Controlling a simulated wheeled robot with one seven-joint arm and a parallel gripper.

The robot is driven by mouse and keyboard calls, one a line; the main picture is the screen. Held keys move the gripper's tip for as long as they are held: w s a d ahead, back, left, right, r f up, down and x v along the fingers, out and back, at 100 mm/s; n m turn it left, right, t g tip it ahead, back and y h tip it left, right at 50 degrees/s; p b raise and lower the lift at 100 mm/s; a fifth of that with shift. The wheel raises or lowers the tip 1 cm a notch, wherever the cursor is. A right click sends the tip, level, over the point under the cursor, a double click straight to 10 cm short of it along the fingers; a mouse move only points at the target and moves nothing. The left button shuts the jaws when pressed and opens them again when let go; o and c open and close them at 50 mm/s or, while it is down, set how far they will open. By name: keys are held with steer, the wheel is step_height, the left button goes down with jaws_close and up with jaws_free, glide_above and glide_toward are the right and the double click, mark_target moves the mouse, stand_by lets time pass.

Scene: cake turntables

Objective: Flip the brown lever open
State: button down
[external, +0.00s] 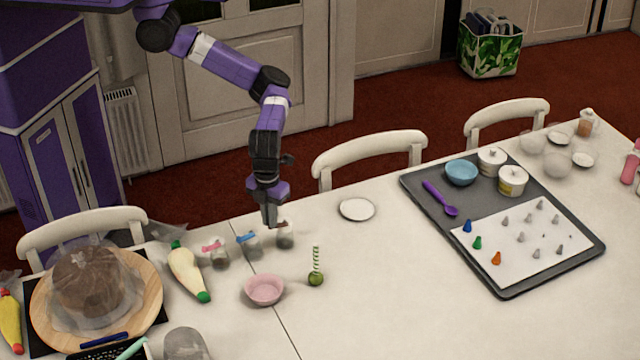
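Three small clear jars with dark contents stand in a row on the white table. The left jar (219,257) has a pink-red lever (211,247) on top, and the middle jar (249,245) has a blue lever (246,237). The right jar (285,238) is directly below and beside my gripper (272,223). Its top is partly covered by the gripper, and I cannot make out a brown lever there. My gripper points down, its fingertips at or just above that jar's top. Whether it touches, or how wide its fingers are, is too small to tell.
A pink bowl (264,291) and a green ball with a striped stick (316,277) stand in front of the jars. A piping bag (188,272) lies left. A white plate (357,209) lies right, then clear table before the dark tray (590,247). Chairs line the far edge.

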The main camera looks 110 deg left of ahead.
steer(key=shift+w+d+r+n+p, duration=0.2)
steer(key=shift+d+r+n+p, duration=0.1)
steer(key=shift+n+p, duration=0.65)
steer(key=shift+w+d+f+n+p, duration=0.15)
steer(key=shift+w+f+n+p, duration=0.1)
steer(key=shift+n+p, duration=0.3)
steer(key=c, duration=1.5)
jaws_free()
step_height(320, 180, up, 8)
steer(key=shift+f, duration=0.15)
